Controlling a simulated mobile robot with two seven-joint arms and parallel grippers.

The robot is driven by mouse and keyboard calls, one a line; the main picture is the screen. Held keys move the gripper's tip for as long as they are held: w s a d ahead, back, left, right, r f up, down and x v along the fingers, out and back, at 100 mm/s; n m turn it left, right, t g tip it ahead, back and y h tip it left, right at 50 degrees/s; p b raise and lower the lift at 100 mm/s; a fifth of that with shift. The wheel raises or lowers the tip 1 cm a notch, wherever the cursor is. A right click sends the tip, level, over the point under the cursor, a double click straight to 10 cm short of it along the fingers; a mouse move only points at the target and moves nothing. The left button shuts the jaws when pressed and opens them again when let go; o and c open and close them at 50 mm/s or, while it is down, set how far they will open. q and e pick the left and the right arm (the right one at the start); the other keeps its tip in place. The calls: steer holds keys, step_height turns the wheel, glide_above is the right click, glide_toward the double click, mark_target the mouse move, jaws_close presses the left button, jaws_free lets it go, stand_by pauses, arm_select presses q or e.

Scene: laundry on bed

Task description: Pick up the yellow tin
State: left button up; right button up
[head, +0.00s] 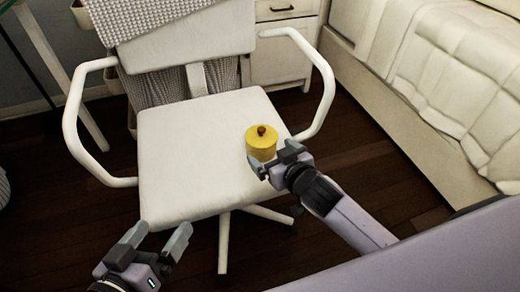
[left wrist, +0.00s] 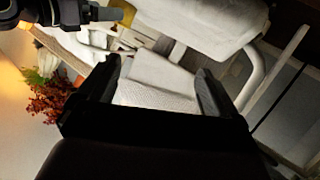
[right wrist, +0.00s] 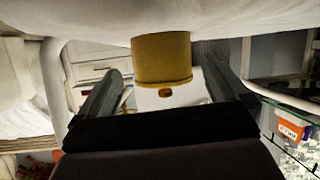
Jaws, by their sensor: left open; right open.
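The yellow tin (head: 262,145) stands upright on the right part of the white chair seat (head: 190,150), with a small brown knob on its lid. My right gripper (head: 274,162) is open just in front of the tin in the head view. In the right wrist view the tin (right wrist: 162,60) shows upside down, ahead of and between the open fingers (right wrist: 160,88); I cannot tell if they touch it. My left gripper (head: 152,245) is open and empty, low at the front left of the chair. In the left wrist view a piece of the tin (left wrist: 124,14) shows at the top.
White armrests (head: 325,85) rise on both sides of the seat. A grey knitted blanket (head: 150,15) hangs over the backrest. A bed (head: 455,70) stands at the right and a white drawer cabinet (head: 283,50) behind. The seat's left and middle are clear.

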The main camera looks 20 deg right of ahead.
mark_target(268, 152)
steer(key=b+x, duration=0.2)
steer(key=x, duration=0.2)
steer(key=shift+a+f, duration=0.1)
steer(key=shift+f, duration=0.15)
steer(key=shift+w+b, duration=0.35)
steer(key=shift+w, duration=0.05)
steer(key=c, duration=1.2)
arm_select(q)
steer(key=shift+s+a+m+t+y, duration=0.15)
steer(key=shift+a+m+t+y, duration=0.15)
steer(key=shift+a+m+t, duration=0.45)
arm_select(e)
steer(key=shift+a, duration=0.1)
